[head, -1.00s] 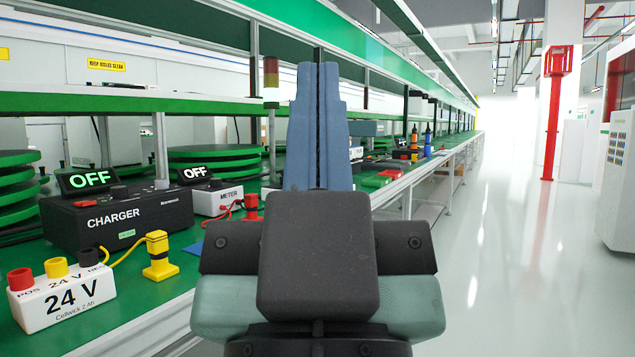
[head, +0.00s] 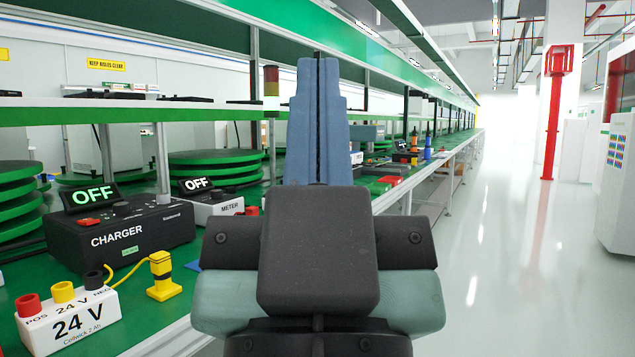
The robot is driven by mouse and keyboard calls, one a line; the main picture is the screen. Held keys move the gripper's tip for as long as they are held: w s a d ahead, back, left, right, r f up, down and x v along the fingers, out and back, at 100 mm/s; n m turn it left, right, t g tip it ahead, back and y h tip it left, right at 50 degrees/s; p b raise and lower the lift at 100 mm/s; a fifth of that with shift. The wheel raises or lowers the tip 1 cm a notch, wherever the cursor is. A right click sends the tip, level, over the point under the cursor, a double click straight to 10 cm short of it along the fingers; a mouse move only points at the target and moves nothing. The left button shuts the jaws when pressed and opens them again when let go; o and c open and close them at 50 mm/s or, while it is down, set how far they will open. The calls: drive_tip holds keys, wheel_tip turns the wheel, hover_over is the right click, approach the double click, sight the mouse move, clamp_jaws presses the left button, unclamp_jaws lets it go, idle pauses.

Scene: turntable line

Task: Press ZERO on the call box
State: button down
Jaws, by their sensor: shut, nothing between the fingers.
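My gripper (head: 318,62) is in the middle of the head view, its blue-grey fingers pointing up and shut together with nothing between them. It is beside the line's front edge and touches nothing that I can see. I cannot make out a call box or a ZERO button in the head view; my gripper and wrist hide part of the bench behind them.
On the green bench at left stand a black charger (head: 120,233) reading OFF, a meter (head: 217,205) reading OFF, a white 24 V battery (head: 68,322) and a yellow plug (head: 163,277). A stack lamp (head: 271,88) rises behind. The aisle floor (head: 520,260) at right is clear.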

wheel_tip(320, 180, up, 47)
drive_tip(key=p, duration=4.4)
drive_tip(key=shift+p, duration=0.35)
drive_tip(key=shift+f, duration=0.1)
drive_tip(key=shift+w, duration=0.15)
